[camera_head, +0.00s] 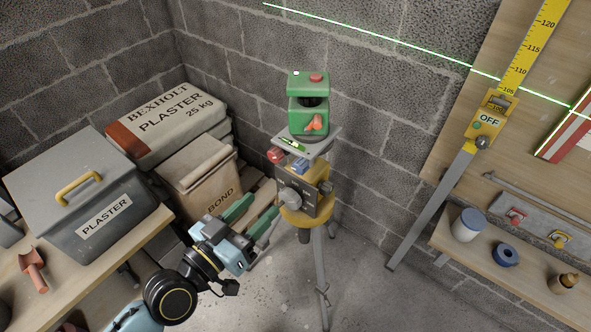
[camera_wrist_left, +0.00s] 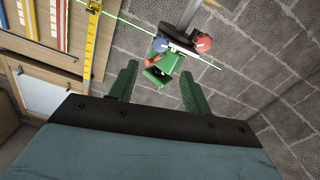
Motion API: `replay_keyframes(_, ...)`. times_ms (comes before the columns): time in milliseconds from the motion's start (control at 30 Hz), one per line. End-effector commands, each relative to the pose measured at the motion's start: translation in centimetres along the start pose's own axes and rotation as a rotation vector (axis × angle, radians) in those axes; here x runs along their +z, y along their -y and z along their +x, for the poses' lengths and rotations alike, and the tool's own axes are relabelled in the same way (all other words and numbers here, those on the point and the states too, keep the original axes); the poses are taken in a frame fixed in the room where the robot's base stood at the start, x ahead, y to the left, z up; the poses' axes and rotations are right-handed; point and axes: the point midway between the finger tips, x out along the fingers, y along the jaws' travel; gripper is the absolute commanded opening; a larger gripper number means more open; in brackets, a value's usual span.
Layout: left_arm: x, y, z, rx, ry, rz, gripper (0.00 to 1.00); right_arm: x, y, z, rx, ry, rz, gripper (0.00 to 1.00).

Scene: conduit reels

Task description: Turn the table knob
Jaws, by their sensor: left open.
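A green laser level (camera_head: 308,115) with an orange-red knob stands on a grey plate (camera_head: 320,143) atop a tripod. I cannot tell which is the table knob. My left gripper (camera_head: 253,220) is open and empty, left of the tripod head and apart from it. In the left wrist view, its green fingers (camera_wrist_left: 160,90) are spread, with the green laser level (camera_wrist_left: 172,70) and coloured knobs beyond them.
A grey plaster bin (camera_head: 85,190) stands on the bench at left, near a red scoop (camera_head: 33,268). Plaster and bond bags (camera_head: 165,125) lie behind my arm. A yellow staff (camera_head: 485,125) leans at right above a shelf. Floor right of the tripod is clear.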

Motion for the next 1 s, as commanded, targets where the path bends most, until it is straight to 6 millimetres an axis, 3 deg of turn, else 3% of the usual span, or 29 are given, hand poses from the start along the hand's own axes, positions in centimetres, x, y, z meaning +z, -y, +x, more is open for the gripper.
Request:
replay_keyframes(533, 0.0, 0.0, 10.5, -0.001, 0.0, -0.002, 0.48, -0.5, 1.3, -0.2, -0.016, -0.007, 0.009, 0.36)
replay_keyframes(700, 0.1, 0.1, 12.0, -0.001, 0.002, 0.0, 0.48, -0.4, 1.1, -0.2, -0.014, -0.006, 0.008, 0.36)
replay_keyframes(1000, 0.1, 0.1, 12.4, -0.001, 0.003, 0.001, 0.48, -0.3, 0.3, -0.2, -0.004, -0.004, 0.004, 0.36)
